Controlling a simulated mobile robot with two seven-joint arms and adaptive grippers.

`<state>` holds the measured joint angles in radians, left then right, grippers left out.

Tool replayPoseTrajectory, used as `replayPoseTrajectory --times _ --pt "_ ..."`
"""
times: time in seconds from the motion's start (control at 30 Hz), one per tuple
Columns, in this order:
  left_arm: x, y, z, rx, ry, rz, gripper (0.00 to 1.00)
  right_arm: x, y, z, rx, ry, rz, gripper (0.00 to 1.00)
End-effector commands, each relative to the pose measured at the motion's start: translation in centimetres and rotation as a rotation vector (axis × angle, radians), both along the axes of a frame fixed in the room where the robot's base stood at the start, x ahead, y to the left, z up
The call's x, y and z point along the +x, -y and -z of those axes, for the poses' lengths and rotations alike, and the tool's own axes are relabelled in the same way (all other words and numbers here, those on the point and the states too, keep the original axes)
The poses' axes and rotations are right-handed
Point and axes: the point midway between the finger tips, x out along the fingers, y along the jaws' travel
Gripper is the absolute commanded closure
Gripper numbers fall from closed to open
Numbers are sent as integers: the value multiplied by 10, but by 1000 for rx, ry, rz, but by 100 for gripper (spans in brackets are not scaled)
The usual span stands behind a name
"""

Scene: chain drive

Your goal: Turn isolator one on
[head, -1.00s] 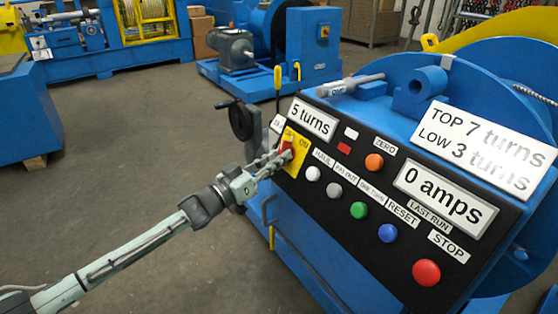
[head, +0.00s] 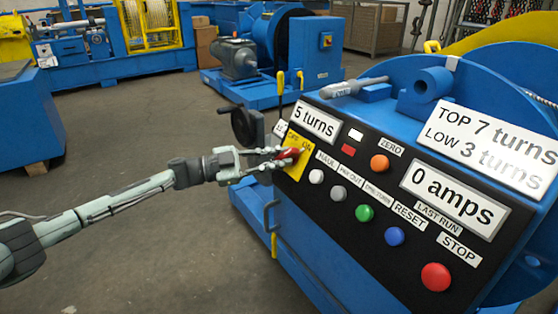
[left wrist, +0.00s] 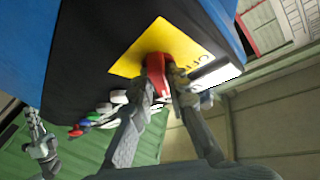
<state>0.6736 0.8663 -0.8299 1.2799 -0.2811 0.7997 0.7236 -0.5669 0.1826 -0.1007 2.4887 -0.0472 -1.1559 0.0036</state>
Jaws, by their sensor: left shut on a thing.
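The isolator is a red handle (head: 289,153) on a yellow plate (head: 296,169) at the left end of the black control panel. The plate carries OFF and ON lettering. My left gripper (head: 277,158) comes in from the left and is shut on the red handle. In the left wrist view the two fingers sit on either side of the handle (left wrist: 156,70), against the yellow plate (left wrist: 150,43). The fingers hide part of the handle. My right gripper does not show in the head view.
The panel has a green button (head: 364,213), a blue button (head: 395,236), an orange button (head: 379,163) and a red stop button (head: 435,277) to the right. A black handwheel (head: 245,125) stands just behind the gripper. A grey-green jointed part, perhaps my right arm, shows at lower left in the left wrist view.

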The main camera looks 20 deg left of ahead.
Motion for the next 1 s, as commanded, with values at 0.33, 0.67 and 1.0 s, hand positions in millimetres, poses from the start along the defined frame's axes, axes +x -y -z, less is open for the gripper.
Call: replayPoseTrajectory --times 0.33,0.67,1.0 --pt "2 -1 -2 92 73 57 100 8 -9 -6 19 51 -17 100" --pt "1 0 -1 108 85 68 100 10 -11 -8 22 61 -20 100" --pt "1 0 -1 107 85 68 69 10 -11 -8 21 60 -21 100"
